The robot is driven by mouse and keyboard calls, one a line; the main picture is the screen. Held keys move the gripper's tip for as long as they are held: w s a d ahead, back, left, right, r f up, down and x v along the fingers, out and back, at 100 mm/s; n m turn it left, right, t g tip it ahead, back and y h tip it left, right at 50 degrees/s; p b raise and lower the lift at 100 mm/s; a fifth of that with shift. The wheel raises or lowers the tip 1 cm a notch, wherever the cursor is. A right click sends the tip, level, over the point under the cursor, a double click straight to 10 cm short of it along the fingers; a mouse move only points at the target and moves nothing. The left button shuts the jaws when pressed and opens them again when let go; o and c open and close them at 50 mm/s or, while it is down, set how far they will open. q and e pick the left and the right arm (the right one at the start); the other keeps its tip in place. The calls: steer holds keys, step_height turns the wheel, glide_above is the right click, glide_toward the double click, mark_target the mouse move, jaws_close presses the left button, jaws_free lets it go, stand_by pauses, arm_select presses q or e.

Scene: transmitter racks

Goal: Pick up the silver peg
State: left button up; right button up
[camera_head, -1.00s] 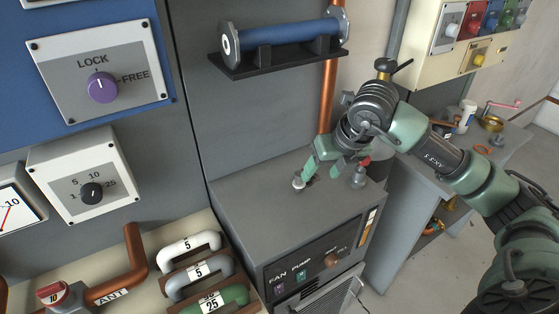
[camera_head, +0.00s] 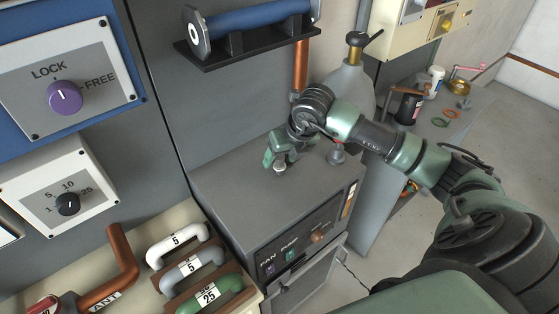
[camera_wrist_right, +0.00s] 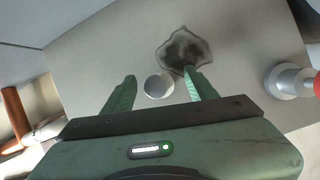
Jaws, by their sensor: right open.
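The silver peg (camera_head: 280,169) stands on the grey top of the cabinet with the FAN and PUMP switches. In the right wrist view the peg (camera_wrist_right: 158,87) shows as a pale round top between the two green fingers. My right gripper (camera_head: 276,160) is open at the peg, with one finger on each side of it in the wrist view (camera_wrist_right: 160,80). No grip on the peg shows. I cannot tell how far the fingertips are above the cabinet top. My left gripper is not in view.
A silver fitting with a red part (camera_head: 337,155) stands to the right on the cabinet top (camera_head: 235,195). A dark smudge (camera_wrist_right: 186,48) marks the surface beyond the peg. A blue cylinder (camera_head: 255,20) sits on a black wall bracket above. Handles (camera_head: 205,290) lie at lower left.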

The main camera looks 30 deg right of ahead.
jaws_close()
